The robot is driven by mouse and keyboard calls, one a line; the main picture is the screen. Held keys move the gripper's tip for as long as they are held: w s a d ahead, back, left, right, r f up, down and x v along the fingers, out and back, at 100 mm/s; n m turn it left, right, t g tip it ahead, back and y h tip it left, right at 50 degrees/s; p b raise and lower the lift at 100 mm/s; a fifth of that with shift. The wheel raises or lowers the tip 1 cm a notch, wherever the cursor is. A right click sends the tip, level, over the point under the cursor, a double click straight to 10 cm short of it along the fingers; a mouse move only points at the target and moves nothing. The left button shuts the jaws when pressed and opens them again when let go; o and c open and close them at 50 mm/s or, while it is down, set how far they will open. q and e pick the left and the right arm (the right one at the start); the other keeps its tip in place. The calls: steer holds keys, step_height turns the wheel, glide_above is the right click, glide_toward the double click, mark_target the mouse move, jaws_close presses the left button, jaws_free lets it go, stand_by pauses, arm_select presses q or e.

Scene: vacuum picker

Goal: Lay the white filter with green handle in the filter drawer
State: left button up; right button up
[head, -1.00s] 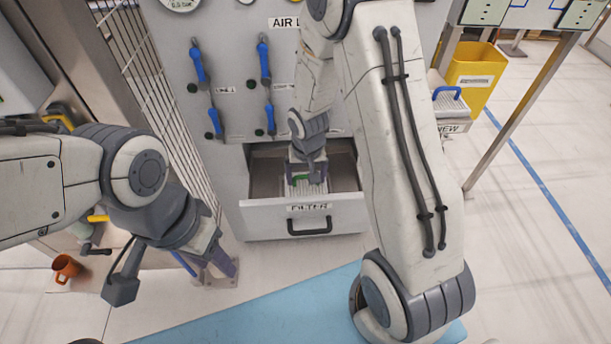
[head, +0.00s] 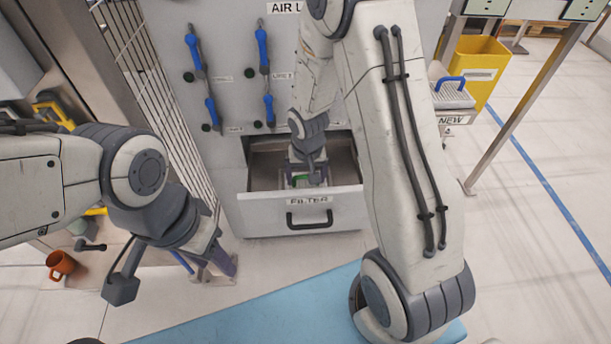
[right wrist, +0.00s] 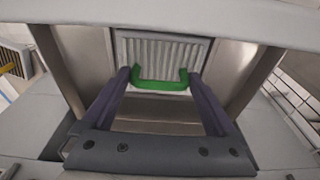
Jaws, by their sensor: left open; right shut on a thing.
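The white filter (right wrist: 165,56) with its green handle (right wrist: 161,84) is inside the open filter drawer (head: 262,214), low between the drawer walls. I cannot tell whether it touches the drawer floor. My right gripper (right wrist: 160,82) is shut on the green handle, with one finger at each end of it. In the head view the right gripper (head: 307,178) reaches down into the drawer and hides most of the filter. My left gripper (head: 222,264) is open and empty, out in front of the cabinet at the left.
A bin labelled NEW (head: 453,119) at the right holds a pale filter with a blue handle (head: 449,82). A yellow bin (head: 478,68) stands behind it. Blue valve levers (head: 263,50) are on the cabinet front. An orange mug (head: 61,265) is at far left.

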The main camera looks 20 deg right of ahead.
steer(key=o, duration=1.1)
steer(key=shift+c, duration=0.2)
steer(key=shift+r, duration=0.1)
step_height(320, 180, up, 10)
steer(key=s+p, duration=0.2)
steer(key=p, duration=0.1)
steer(key=s+a+r+n+g, duration=0.1)
steer(key=s+a+r+n, duration=0.3)
steer(key=s, duration=0.3)
steer(key=s+a+r+n+y, duration=0.1)
steer(key=s+a+r+n, duration=0.2)
steer(key=s+a, duration=0.25)
steer(key=s+a+r+n+g, duration=0.1)
steer(key=s+a+r+n, duration=0.3)
steer(key=s, duration=0.4)
step_height(320, 180, up, 16)
steer(key=p, duration=1.6)
steer(key=shift+s+a+m, duration=0.3)
steer(key=shift+s, duration=0.05)
